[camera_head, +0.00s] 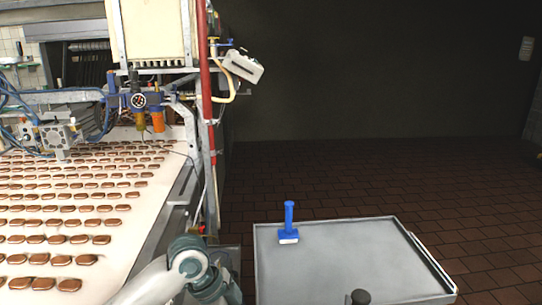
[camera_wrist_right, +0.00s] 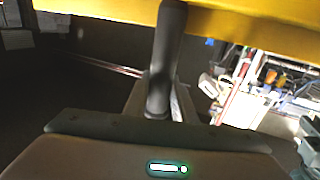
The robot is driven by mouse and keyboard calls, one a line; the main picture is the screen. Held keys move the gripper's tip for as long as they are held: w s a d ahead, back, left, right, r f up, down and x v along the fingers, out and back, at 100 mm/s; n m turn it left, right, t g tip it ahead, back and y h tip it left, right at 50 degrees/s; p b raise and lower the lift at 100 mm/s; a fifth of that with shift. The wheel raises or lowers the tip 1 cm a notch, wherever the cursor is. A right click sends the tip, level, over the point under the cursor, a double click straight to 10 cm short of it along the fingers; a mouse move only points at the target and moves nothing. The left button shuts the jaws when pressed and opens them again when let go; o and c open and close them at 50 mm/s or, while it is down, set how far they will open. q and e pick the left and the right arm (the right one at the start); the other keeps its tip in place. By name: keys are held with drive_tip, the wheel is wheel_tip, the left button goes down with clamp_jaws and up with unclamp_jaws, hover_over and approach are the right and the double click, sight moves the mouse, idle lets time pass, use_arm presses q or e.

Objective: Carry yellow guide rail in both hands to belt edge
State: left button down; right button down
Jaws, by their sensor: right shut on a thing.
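The yellow guide rail (camera_wrist_right: 240,22) shows only in the right wrist view, where it runs across the top of the picture. My right gripper (camera_wrist_right: 172,14) is shut on the rail, with a dark finger against it. The rail's ends are out of the picture. In the head view the belt (camera_head: 150,207) is at the left, and its edge runs down towards the bottom of the picture. One of my pale arms reaches in at the bottom, beside the belt edge. My left gripper does not show, and no rail is visible in the head view.
Rows of brown biscuits (camera_head: 60,260) cover the belt. A grey cart top (camera_head: 355,260) stands right of the belt and carries a blue-handled tool (camera_head: 289,222). A red post (camera_head: 206,90) and machinery stand behind. Tiled floor (camera_head: 450,190) is clear at the back right.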

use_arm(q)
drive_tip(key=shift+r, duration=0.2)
use_arm(e)
drive_tip(key=shift+r, duration=0.2)
